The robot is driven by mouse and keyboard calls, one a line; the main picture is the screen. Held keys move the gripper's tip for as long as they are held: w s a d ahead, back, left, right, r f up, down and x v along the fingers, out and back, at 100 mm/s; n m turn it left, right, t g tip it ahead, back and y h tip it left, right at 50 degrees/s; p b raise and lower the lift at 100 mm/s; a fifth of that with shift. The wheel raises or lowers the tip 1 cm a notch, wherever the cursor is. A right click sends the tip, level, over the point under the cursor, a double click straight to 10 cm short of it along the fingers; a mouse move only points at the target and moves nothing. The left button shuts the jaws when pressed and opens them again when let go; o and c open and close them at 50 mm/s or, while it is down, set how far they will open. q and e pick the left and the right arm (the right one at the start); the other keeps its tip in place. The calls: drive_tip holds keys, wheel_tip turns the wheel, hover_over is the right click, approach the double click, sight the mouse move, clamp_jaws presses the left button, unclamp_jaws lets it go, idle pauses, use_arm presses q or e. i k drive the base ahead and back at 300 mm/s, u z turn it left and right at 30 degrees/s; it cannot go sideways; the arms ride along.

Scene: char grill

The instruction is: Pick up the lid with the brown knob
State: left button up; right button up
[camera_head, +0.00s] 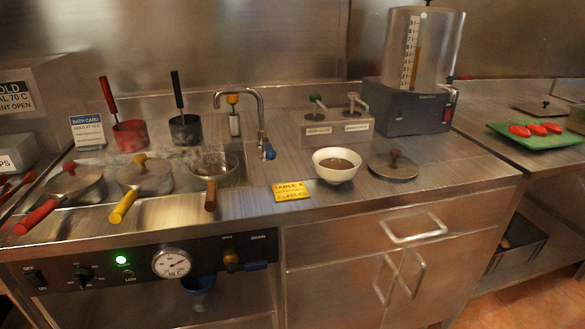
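The lid with the brown knob (378,172) lies flat on the steel counter, right of a white bowl. Its knob (394,156) points up. Nothing touches the lid from above. Neither of my grippers shows in the head view.
The white bowl (337,177) of brown liquid stands close left of the lid. A clear tank on a grey base (408,110) stands behind it. A yellow card (291,191) lies left of the bowl. Pans with red, yellow and brown handles (210,196) sit in the bath at left. Counter right of the lid is clear.

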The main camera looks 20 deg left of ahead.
sight(393, 165)
drive_tip(key=z, duration=1.5)
drive_tip(key=i, duration=1.9)
drive_tip(key=u, duration=1.35)
